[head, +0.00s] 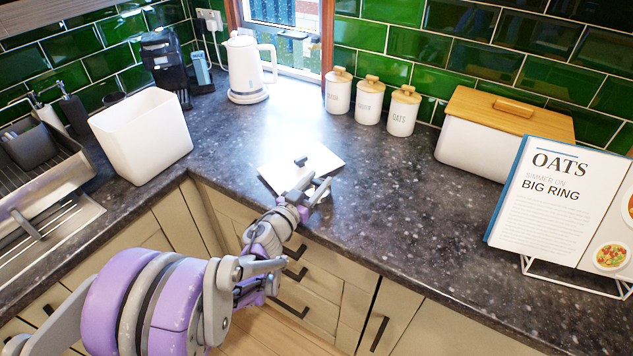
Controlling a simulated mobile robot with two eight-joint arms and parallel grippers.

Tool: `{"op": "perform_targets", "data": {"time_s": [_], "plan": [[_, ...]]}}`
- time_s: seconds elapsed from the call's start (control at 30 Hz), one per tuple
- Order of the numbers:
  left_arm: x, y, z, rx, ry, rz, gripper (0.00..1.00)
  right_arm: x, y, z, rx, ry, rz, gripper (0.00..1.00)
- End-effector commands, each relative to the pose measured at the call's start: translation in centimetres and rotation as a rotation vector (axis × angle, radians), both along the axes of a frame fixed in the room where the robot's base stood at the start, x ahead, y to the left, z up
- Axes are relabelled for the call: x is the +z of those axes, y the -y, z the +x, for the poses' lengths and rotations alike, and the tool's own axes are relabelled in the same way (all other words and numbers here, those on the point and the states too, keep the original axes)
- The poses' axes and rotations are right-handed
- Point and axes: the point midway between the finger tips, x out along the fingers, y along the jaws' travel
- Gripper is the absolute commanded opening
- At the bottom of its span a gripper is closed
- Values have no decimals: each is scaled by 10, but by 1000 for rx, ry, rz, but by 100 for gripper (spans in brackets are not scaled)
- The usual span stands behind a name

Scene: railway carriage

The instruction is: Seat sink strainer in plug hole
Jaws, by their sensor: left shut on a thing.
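My left gripper (312,187) is over the front edge of the worktop, at the near right side of a flat white square panel with a dark handle (282,172). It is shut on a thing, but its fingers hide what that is. I cannot make out the sink strainer for certain. The steel sink area (75,226) is at the far left, well away from the gripper. No plug hole can be made out there. My right gripper is not in view.
A white open bin (140,135) stands between the sink area and the panel. A kettle (246,70), several white canisters (368,102), a wooden-lidded bread bin (500,135) and a cookbook on a stand (545,200) line the worktop. The middle right of the worktop is clear.

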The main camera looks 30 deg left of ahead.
Motion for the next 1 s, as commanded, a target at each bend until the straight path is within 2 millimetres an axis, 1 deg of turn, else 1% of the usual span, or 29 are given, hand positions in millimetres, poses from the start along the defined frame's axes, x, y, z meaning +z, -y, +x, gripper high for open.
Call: {"op": "perform_targets", "data": {"time_s": [0.03, 0.17, 0.2, 0.43, 0.57, 0.67, 0.9, 1.0], "plan": [[-1, 0, 0, 0, 0, 0, 52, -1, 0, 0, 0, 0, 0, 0], [0, 0, 0, 0, 0, 0, 75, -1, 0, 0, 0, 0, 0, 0], [0, 0, 0, 0, 0, 0, 77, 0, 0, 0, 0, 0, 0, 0], [0, 0, 0, 0, 0, 0, 77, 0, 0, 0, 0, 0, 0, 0], [5, 0, 0, 0, 1, 0, 77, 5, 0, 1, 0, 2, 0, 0], [3, -2, -16, 3, 0, 0, 77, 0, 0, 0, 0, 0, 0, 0], [2, -7, -70, 4, 0, 0, 77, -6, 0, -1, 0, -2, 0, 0], [2, -8, -89, 4, 0, 1, 77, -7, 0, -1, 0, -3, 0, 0]]}}
